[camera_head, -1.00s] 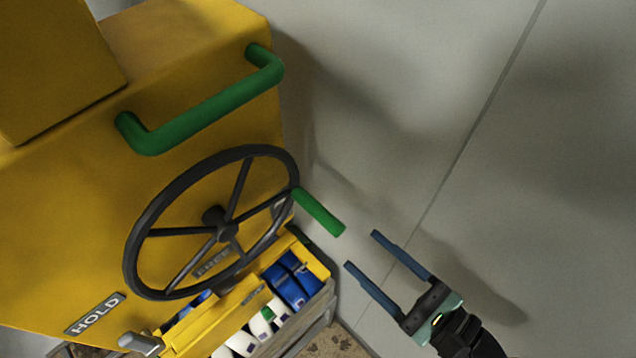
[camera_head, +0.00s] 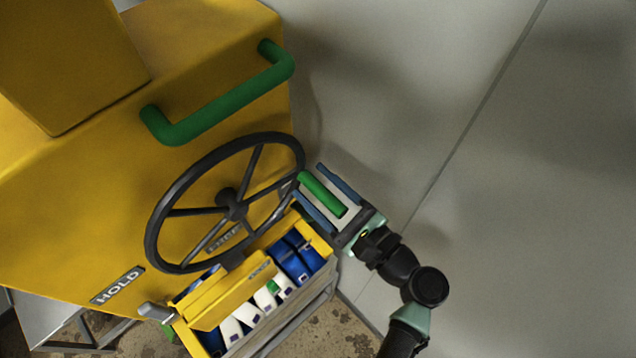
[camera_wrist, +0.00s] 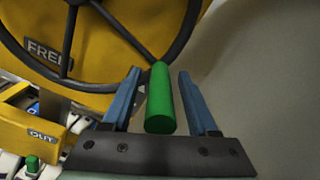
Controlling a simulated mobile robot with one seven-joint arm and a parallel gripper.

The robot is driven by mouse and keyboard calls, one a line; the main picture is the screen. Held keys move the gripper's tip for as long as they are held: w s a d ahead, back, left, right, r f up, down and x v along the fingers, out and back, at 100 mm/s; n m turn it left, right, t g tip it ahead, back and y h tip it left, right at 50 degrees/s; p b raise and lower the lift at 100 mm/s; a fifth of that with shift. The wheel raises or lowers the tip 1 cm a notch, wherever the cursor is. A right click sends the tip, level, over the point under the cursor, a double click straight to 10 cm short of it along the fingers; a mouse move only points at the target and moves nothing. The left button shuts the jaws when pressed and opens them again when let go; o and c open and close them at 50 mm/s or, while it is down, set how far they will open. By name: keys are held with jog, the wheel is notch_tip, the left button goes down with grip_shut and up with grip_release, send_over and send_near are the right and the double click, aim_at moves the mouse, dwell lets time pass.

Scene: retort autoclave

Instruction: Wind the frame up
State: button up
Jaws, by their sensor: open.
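A black spoked handwheel (camera_head: 166,214) is mounted on the front of a yellow machine. A green crank handle (camera_head: 322,194) sticks out from the right side of its rim. My gripper (camera_head: 308,182) is open around the green handle, with one blue finger on each side of it. In the wrist view the green handle (camera_wrist: 160,100) lies between the two blue fingers (camera_wrist: 157,98), with visible gaps on both sides. Part of a label reading FREE (camera_wrist: 45,51) shows behind the wheel spokes. The frame itself cannot be made out for certain.
A fixed green bar handle (camera_head: 222,103) is above the wheel. A HOLD label (camera_head: 118,286) and a grey lever (camera_head: 157,312) are at lower left. Below the wheel, a crate (camera_head: 290,318) holds blue and white packs. The pale floor to the right is clear.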

grip_shut()
dwell(1.4)
